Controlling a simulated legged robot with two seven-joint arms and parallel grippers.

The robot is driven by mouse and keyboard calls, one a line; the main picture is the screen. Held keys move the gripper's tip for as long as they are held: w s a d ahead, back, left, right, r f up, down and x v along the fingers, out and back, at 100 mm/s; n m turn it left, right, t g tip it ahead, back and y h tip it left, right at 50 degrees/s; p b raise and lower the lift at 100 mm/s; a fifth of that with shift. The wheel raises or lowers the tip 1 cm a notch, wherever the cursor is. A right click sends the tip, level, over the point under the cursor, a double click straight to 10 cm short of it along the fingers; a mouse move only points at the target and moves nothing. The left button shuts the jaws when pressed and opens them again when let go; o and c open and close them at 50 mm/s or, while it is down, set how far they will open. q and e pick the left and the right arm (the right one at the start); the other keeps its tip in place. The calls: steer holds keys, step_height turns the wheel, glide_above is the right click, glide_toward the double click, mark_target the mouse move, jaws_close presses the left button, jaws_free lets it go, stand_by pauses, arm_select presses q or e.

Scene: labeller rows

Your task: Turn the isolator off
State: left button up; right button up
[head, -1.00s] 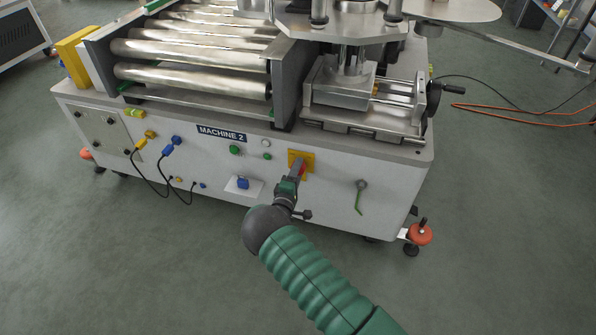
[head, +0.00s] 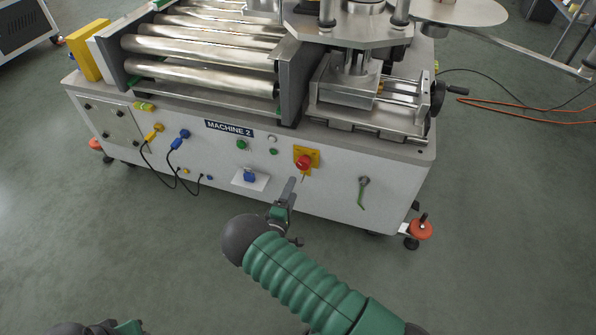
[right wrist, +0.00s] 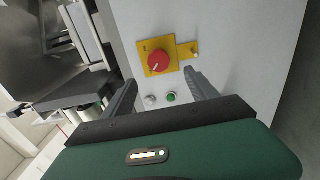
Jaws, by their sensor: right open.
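The isolator is a red rotary knob (head: 303,161) on a yellow plate (head: 314,155) on the white front panel of Machine 2. It also shows in the right wrist view (right wrist: 159,61), with a small white mark toward the knob's lower left in that picture. My right gripper (head: 290,184) is open and empty, in front of and a little below the knob, apart from it. In the wrist view its two fingers (right wrist: 161,78) stand spread below the knob. A dark and green part at the bottom left edge looks like my left gripper (head: 128,326); its fingers cannot be made out.
Green buttons (head: 241,145), a blue socket (head: 249,176), and plugged yellow and blue cables (head: 172,165) are left of the isolator. A green-handled lever (head: 362,193) hangs to its right. Rollers (head: 190,65) lie on top. The floor in front is clear.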

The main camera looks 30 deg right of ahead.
steer(key=p+v, duration=0.1)
steer(key=v, duration=0.4)
steer(key=shift+a+f, duration=0.1)
